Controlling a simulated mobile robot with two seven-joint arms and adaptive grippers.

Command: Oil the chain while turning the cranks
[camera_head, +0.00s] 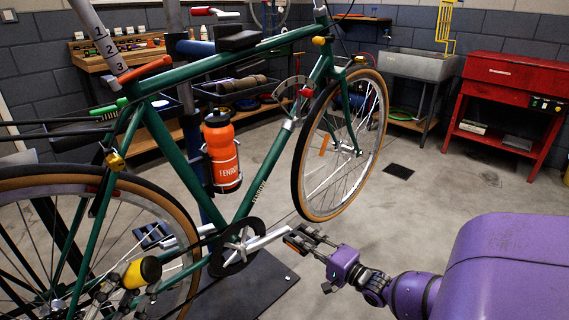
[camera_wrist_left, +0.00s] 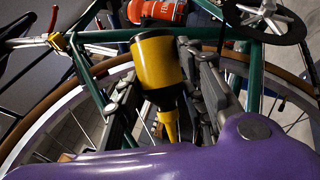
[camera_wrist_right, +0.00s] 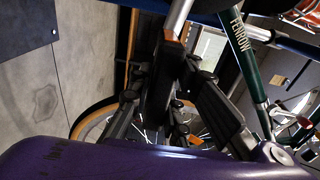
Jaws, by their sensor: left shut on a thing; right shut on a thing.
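The green bike is held up with its dark chainring (camera_head: 218,262) low in the middle of the head view. The chain itself is too dark to make out. The silver crank arm (camera_head: 265,241) points right, to a dark pedal (camera_head: 292,243). My right gripper (camera_head: 316,241) is shut on the pedal, which also shows between its fingers in the right wrist view (camera_wrist_right: 160,92). My left gripper (camera_head: 128,284) is shut on a yellow-and-black oil bottle (camera_head: 150,269) beside the rear wheel. In the left wrist view the bottle (camera_wrist_left: 155,62) has its yellow nozzle toward the wrist.
The rear wheel (camera_head: 179,218) is close to my left gripper, and the front wheel (camera_head: 378,150) stands beyond the right one. An orange bottle (camera_head: 222,150) sits on the frame. A red cabinet (camera_head: 510,80) and a sink (camera_head: 418,66) stand behind.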

